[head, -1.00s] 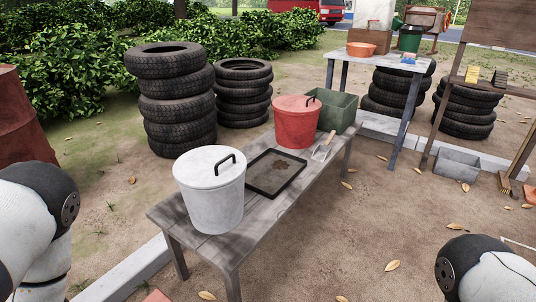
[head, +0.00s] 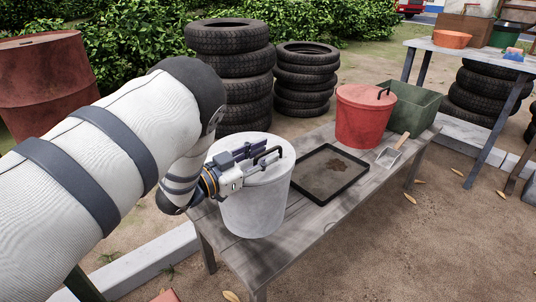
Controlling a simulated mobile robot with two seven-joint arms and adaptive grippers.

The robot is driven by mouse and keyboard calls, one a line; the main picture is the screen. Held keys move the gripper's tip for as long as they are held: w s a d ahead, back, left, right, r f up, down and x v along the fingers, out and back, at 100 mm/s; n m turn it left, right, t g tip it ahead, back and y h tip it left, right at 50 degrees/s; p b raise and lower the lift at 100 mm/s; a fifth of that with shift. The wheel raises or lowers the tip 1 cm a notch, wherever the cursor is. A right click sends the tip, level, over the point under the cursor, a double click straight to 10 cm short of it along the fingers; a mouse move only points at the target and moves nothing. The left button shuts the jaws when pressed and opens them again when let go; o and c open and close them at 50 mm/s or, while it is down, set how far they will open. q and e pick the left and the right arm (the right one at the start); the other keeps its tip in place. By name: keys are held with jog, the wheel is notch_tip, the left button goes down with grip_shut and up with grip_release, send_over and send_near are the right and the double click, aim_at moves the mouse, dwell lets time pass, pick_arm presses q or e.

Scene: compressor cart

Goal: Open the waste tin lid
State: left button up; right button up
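A pale grey-white tin (head: 255,208) stands upright at the near left end of the wooden bench. Its lid (head: 262,177) sits flat on it and has a black bar handle (head: 282,152). My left gripper (head: 268,155) reaches in from the left over this lid, with its two dark fingers apart beside the handle. It looks open; whether a finger touches the handle I cannot tell. The gripper hides part of the lid. A red tin (head: 363,120) with a closed lid and black handle stands farther along the bench. My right gripper is not in view.
On the wooden bench (head: 315,220), a black-rimmed tray (head: 345,190) lies between the tins. A scraper (head: 393,152) and a green crate (head: 412,112) are near the far end. Tyre stacks (head: 232,80) stand behind, and a rusty drum (head: 45,85) at left.

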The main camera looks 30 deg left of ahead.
pick_arm(q)
jog(key=shift+w+d, duration=0.25)
jog(key=shift+w, duration=0.45)
grip_shut()
